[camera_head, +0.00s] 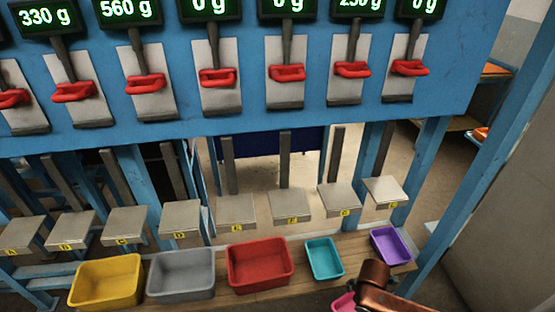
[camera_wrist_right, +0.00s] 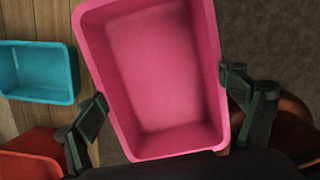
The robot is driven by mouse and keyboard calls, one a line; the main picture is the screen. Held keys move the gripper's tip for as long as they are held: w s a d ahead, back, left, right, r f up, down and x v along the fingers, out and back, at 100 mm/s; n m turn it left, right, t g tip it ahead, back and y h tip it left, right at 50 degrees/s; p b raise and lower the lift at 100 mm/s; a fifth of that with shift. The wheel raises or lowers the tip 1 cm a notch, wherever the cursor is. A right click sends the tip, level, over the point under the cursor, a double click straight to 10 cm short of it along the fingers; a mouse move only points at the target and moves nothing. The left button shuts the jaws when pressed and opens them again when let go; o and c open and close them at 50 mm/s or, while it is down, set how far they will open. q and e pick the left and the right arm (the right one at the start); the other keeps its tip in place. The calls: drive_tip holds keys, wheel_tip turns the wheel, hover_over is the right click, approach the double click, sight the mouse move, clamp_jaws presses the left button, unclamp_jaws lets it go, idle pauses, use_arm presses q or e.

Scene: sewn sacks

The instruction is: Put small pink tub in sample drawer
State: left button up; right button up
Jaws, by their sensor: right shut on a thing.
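The small pink tub (camera_wrist_right: 160,70) fills the middle of the right wrist view, its open top towards the camera. It looks empty. My right gripper (camera_wrist_right: 165,100) has a dark finger pressed against each side of it. In the head view a corner of the pink tub (camera_head: 343,302) shows at the bottom edge, beside my copper-coloured right arm, in front of the wooden shelf; the rest is hidden or out of frame. My left gripper is in neither view. I cannot make out a sample drawer.
Yellow (camera_head: 107,285), grey (camera_head: 181,275), red (camera_head: 259,266), teal (camera_head: 324,258) and purple (camera_head: 391,245) tubs stand along the wooden shelf (camera_head: 350,245). Above are lettered metal plates (camera_head: 292,205) and a blue beam (camera_head: 250,120) with red hooks and weight displays. A blue post (camera_head: 455,200) rises at right.

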drive_tip(key=s+a+r+m+g+y, duration=0.1)
drive_tip(key=s+a+r+m, duration=0.2)
drive_tip(key=a+r+m, duration=0.55)
drive_tip(key=s+a+r+m+g+y, duration=0.15)
drive_tip(key=a+r+m, duration=0.25)
drive_tip(key=r+m, duration=0.9)
use_arm(q)
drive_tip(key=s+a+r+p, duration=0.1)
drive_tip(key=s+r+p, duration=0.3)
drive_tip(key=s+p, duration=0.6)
drive_tip(key=p, duration=0.6)
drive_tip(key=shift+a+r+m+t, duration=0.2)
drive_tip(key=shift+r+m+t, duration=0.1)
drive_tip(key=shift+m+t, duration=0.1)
use_arm(e)
drive_tip(key=s+r+m, duration=0.1)
drive_tip(key=s+r, duration=0.8)
drive_tip(key=r, duration=0.2)
drive_tip(key=shift+s+h, duration=0.4)
drive_tip(key=shift+h, duration=0.05)
drive_tip(key=shift+m, duration=0.25)
